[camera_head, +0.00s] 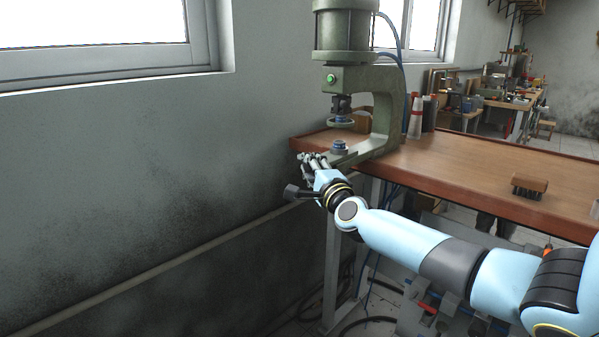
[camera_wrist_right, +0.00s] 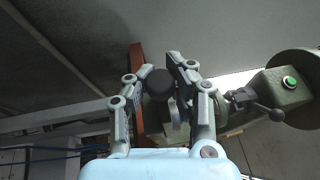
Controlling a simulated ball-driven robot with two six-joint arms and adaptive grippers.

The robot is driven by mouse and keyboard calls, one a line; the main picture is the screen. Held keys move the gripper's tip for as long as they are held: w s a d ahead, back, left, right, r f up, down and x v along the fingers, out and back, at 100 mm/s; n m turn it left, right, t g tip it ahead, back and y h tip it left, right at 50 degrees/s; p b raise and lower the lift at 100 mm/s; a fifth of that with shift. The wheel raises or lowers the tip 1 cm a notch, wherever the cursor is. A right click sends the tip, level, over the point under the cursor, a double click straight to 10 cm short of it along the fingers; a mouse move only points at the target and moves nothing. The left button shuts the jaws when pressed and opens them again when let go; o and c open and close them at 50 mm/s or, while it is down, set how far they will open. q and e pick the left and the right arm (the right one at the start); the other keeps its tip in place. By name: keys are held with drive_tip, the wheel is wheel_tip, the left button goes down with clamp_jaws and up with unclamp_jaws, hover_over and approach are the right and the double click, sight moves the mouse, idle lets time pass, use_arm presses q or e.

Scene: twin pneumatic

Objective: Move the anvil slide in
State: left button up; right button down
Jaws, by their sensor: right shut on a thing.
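A green pneumatic press (camera_head: 393,105) stands at the left end of the wooden workbench. A small blue-grey anvil (camera_head: 339,147) sits low on its base, under the ram (camera_head: 341,108). My right gripper (camera_head: 312,160) is at the press's front edge, just left of and below the anvil. In the right wrist view the gripper (camera_wrist_right: 158,72) has its fingers closed around a dark round knob (camera_wrist_right: 160,83), which seems to belong to the anvil slide. The slide itself is mostly hidden behind the gripper. My left gripper is not in view.
The wooden workbench (camera_head: 470,172) has a brush (camera_head: 529,186) at right and bottles (camera_head: 416,118) beside the press. A green button (camera_head: 331,78) is on the press head. The grey wall is close on the left. The bench middle is clear.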

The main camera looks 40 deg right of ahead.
drive_tip(key=shift+s+f, duration=0.15)
drive_tip(key=shift+f, duration=0.1)
drive_tip(key=c, duration=1.1)
unclamp_jaws()
drive_tip(key=shift+s+d+r, duration=0.15)
drive_tip(key=shift+s, duration=0.05)
drive_tip(key=shift+o, duration=0.2)
drive_tip(key=shift+w, duration=0.1)
drive_tip(key=v, duration=1.2)
